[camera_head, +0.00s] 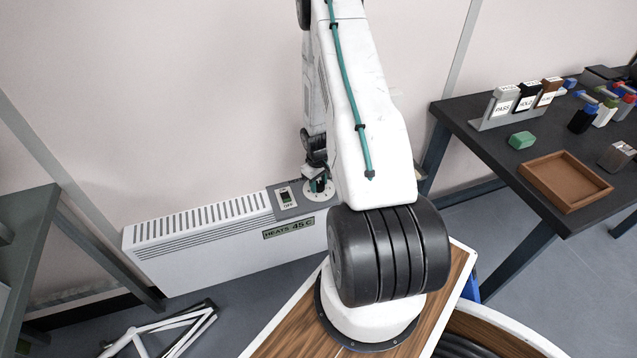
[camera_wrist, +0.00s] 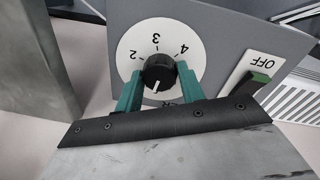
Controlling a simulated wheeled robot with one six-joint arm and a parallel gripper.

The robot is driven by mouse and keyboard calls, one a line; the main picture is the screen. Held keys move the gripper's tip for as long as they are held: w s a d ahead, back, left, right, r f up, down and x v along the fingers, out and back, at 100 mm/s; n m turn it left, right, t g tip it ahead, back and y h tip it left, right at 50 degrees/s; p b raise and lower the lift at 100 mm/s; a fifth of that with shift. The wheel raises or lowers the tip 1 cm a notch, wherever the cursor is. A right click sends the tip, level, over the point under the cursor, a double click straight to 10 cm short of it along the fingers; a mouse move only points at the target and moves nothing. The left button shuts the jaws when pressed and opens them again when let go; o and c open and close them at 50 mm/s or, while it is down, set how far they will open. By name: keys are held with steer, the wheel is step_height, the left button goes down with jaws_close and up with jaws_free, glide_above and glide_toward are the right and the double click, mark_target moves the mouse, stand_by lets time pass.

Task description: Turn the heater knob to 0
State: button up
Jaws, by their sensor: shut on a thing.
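The black heater knob (camera_wrist: 158,73) sits on a round white dial (camera_wrist: 126,62) in the wrist view. The numbers 2, 3 and 4 show on the dial's upper part. The knob's white pointer line faces down in the picture, towards the dial's lower edge, where markings are mostly hidden by my gripper. My gripper (camera_wrist: 159,74) has its green fingers on either side of the knob, shut on it. In the head view the white heater (camera_head: 195,236) stands low against the wall. My gripper (camera_head: 318,184) is at its right end, and the knob cannot be made out there.
A switch (camera_wrist: 256,81) with a green part and an OFF label is beside the dial. It also shows in the head view (camera_head: 285,196). A dark table (camera_head: 470,125) at right holds a brown tray (camera_head: 565,181) and small items. A white metal frame (camera_head: 165,335) lies at lower left.

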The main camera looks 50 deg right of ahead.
mark_target(318, 185)
steer(key=shift+w+n, duration=0.1)
steer(key=shift+n, duration=0.9)
steer(key=o, duration=1)
steer(key=shift+r, duration=0.15)
steer(key=r, duration=0.7)
steer(key=shift+a+r, duration=0.2)
steer(key=shift+r, duration=0.1)
